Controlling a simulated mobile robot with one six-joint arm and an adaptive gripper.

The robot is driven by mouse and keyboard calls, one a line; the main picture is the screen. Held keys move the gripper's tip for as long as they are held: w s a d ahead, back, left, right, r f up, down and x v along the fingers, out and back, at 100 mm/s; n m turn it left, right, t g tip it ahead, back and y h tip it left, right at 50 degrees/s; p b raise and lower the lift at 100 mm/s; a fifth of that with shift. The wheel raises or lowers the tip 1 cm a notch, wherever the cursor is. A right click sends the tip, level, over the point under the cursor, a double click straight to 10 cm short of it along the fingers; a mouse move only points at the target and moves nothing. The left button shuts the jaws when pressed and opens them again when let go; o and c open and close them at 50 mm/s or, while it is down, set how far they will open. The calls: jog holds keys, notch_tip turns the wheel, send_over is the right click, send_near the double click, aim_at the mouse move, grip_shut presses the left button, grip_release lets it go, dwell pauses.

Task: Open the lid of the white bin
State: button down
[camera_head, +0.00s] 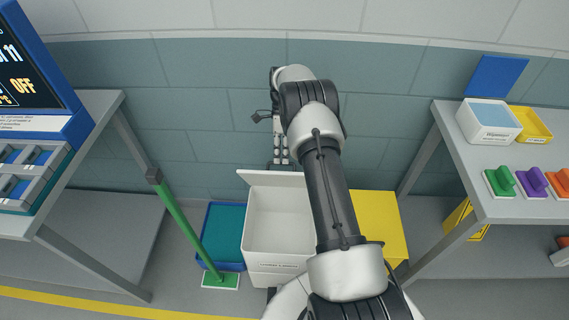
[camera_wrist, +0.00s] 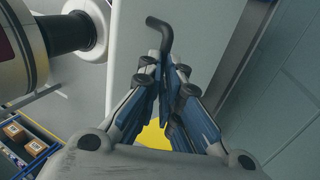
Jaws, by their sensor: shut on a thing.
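The white bin (camera_head: 278,225) stands on the floor in the middle of the head view, with its top open and its pale inside showing. Its lid (camera_head: 270,179) is raised at the back edge, seen nearly edge-on. In the wrist view the lid (camera_wrist: 130,55) looks like a pale panel. A dark bent handle (camera_wrist: 157,23) shows there at the fingertips. My gripper (camera_head: 280,152) is at the lid, behind the bin opening. In the wrist view my gripper (camera_wrist: 166,62) is shut on the handle. My arm hides the bin's right side.
A blue bin (camera_head: 222,235) and a green-handled tool (camera_head: 185,228) stand left of the white bin. A yellow bin (camera_head: 382,222) is close on its right. Grey tables (camera_head: 95,105) (camera_head: 440,125) flank the area. The tiled wall (camera_head: 200,110) is close behind.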

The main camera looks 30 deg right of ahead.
jog(key=shift+w+d+f+b, duration=0.15)
jog(key=shift+d+f+b, duration=0.1)
jog(key=shift+f, duration=0.35)
jog(key=shift+w+d+f+b, duration=0.15)
jog(key=shift+d+f, duration=0.1)
jog(key=shift+f, duration=0.35)
jog(key=shift+r+g, duration=0.1)
jog(key=shift+g, duration=0.2)
jog(key=c, duration=1.6)
grip_release()
jog(key=shift+w+d, duration=0.15)
jog(key=shift+w, duration=0.2)
jog(key=shift+o, duration=0.2)
jog(key=shift+r, duration=0.4)
jog(key=shift+c, duration=0.6)
notch_tip(320, 180, up, 10)
jog(key=shift+a+f+y, duration=0.15)
jog(key=shift+a+y, duration=0.05)
jog(key=shift+y, duration=0.1)
jog(key=shift+c, duration=0.2)
